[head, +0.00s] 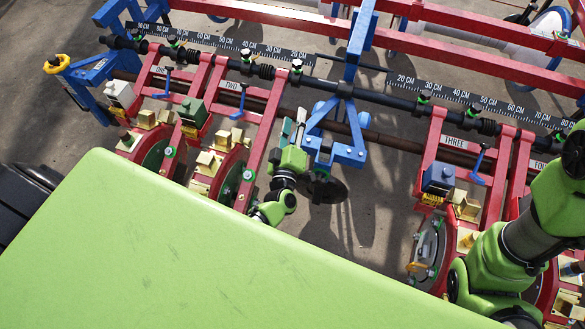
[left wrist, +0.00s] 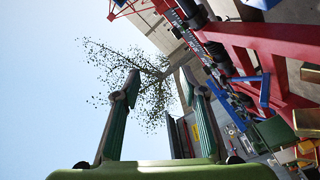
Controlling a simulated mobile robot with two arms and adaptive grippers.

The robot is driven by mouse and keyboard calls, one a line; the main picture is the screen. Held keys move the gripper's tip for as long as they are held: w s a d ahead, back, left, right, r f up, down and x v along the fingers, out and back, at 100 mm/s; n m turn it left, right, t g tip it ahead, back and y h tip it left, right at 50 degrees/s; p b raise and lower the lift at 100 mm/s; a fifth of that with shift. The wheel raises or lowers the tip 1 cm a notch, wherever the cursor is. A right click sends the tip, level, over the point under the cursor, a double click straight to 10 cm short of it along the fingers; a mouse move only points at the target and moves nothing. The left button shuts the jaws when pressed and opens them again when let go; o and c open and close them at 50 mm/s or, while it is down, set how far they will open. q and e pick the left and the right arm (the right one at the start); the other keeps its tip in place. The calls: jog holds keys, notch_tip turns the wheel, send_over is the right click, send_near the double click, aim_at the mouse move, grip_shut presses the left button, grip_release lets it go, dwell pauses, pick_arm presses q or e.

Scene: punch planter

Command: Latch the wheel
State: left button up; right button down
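A dark wheel (head: 326,188) shows below the blue bracket (head: 345,155) at the middle of the machine, partly hidden by the bracket. I cannot make out a latch on it or whether it is latched. My left gripper (head: 293,122) is just left of the blue bracket, fingers pointing up in the picture, apart and empty. In the left wrist view the two fingers (left wrist: 163,110) stand wide apart with only sky, foliage and part of the machine behind them. My right arm enters at the right edge, but its fingers are out of view.
Red row units with blue levers (head: 240,103) stand left and right of the bracket. A black bar (head: 380,97) with a centimetre scale (head: 450,92) runs across behind. A yellow ring (head: 57,64) is at the far left. Bare ground lies right of the bracket.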

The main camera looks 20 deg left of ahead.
pick_arm(q)
jog(key=s+d+f+m+g+h+p, duration=0.4)
jog(key=s+f+m+p, duration=0.3)
jog(key=s+f, duration=0.4)
jog(key=shift+d+m+g+h+p, duration=0.3)
jog(key=shift+m+g+h, duration=0.1)
jog(key=shift+m+h, duration=0.15)
